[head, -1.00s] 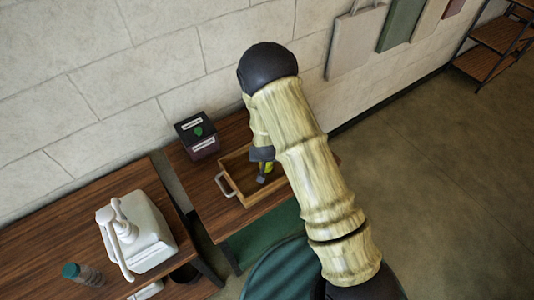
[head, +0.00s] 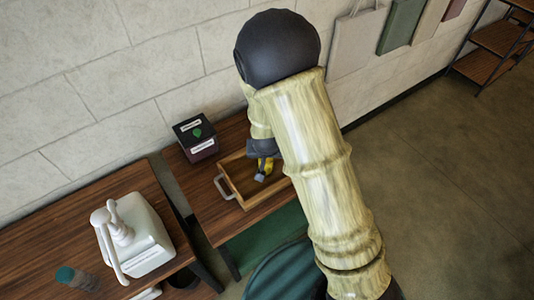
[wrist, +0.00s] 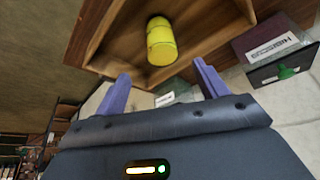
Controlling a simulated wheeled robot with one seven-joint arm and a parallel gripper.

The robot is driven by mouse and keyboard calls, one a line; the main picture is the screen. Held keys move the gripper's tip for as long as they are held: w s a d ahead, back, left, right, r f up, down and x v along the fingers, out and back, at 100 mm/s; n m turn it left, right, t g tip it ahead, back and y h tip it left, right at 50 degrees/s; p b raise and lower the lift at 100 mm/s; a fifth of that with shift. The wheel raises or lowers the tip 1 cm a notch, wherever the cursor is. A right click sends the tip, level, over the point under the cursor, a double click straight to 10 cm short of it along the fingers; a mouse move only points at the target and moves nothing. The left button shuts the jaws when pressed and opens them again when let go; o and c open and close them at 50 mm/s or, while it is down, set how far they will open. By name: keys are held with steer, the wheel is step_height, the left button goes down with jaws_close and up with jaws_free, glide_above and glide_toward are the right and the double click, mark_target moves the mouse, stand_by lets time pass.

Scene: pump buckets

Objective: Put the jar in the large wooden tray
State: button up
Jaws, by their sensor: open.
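The yellow jar (wrist: 160,42) lies inside the wooden tray (wrist: 92,25) in the wrist view, clear of both fingers. In the head view a bit of yellow, likely the jar (head: 268,165), shows in the tray (head: 255,198), partly hidden by my arm. My gripper (wrist: 161,74) is open and empty, with its two fingers spread apart near the jar. In the head view my gripper (head: 261,173) is over the tray, largely covered by my arm.
A dark labelled box (head: 197,138) stands behind the tray by the wall; it also shows in the wrist view (wrist: 270,45). A white pump container (head: 140,240) and a teal-capped bottle (head: 72,277) stand on the left table.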

stand_by(0.6)
steer(key=s+d+r+g, duration=0.2)
steer(key=s+d+r, duration=1.1)
steer(key=d+r, duration=0.1)
steer(key=shift+s+d+r, duration=0.2)
steer(key=shift+s+d, duration=0.2)
steer(key=shift+d, duration=0.25)
